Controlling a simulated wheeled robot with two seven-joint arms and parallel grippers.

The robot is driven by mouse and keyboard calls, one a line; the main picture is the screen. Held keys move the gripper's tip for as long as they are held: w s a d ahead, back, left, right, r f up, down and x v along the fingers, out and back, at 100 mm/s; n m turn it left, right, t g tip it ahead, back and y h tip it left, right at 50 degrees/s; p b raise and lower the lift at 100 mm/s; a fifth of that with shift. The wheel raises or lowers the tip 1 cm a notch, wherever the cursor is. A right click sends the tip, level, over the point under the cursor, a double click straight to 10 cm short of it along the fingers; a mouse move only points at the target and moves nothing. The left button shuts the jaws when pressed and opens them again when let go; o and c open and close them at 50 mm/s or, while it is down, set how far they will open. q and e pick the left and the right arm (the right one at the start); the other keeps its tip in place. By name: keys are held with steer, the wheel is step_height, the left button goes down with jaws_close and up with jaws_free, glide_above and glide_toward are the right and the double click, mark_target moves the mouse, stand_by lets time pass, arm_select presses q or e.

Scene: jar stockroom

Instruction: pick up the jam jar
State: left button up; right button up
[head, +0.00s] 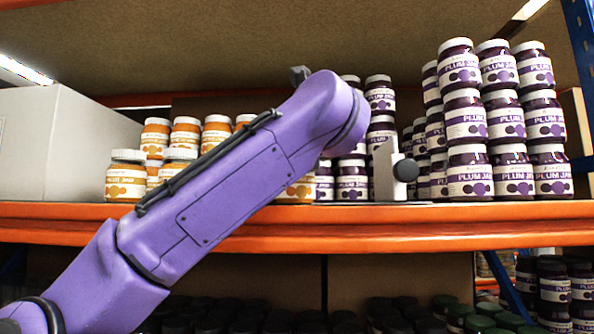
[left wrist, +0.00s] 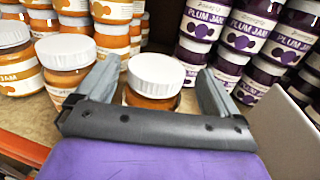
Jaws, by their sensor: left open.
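In the left wrist view, a jar with a white lid and orange-brown contents (left wrist: 154,72) stands between the two grey fingers of my open left gripper (left wrist: 157,67). Its lower part is hidden behind the dark gripper body, and I cannot tell whether either finger touches it. In the head view, an orange jam jar (head: 297,190) shows partly below my purple left arm, which hides the left gripper. It looks like the same jar, but I cannot be sure. My right gripper is in neither view.
Other orange jars (head: 126,176) stand on the left of the orange-edged shelf (head: 420,225), close to the gripper. Stacked plum jam jars (head: 467,122) fill the right. A pale upright plate (head: 384,170) stands between, near the gripper. A white box (head: 55,145) is far left.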

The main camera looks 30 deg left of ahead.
arm_select(q)
steer(key=shift+w+a+r, duration=0.25)
steer(key=shift+w+a, duration=0.3)
steer(key=shift+w, duration=0.15)
steer(key=shift+w+a+p, duration=0.1)
steer(key=shift+a+p, duration=0.2)
steer(key=shift+s+a, duration=0.15)
steer(key=shift+s, duration=0.15)
steer(key=shift+w+d, duration=0.15)
steer(key=shift+d, duration=0.05)
steer(key=c, duration=1.5)
steer(key=shift+c, duration=1.2)
steer(key=shift+a+r, duration=0.1)
steer(key=shift+r, duration=0.1)
step_height(320, 180, up, 4)
steer(key=shift+f+p, duration=0.2)
steer(key=shift+p, duration=0.5)
steer(key=s+d+r+p, duration=0.3)
steer(key=s+d+r, duration=0.6)
steer(key=s+d, duration=0.1)
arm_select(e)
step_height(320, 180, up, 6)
arm_select(q)
steer(key=shift+w, duration=0.1)
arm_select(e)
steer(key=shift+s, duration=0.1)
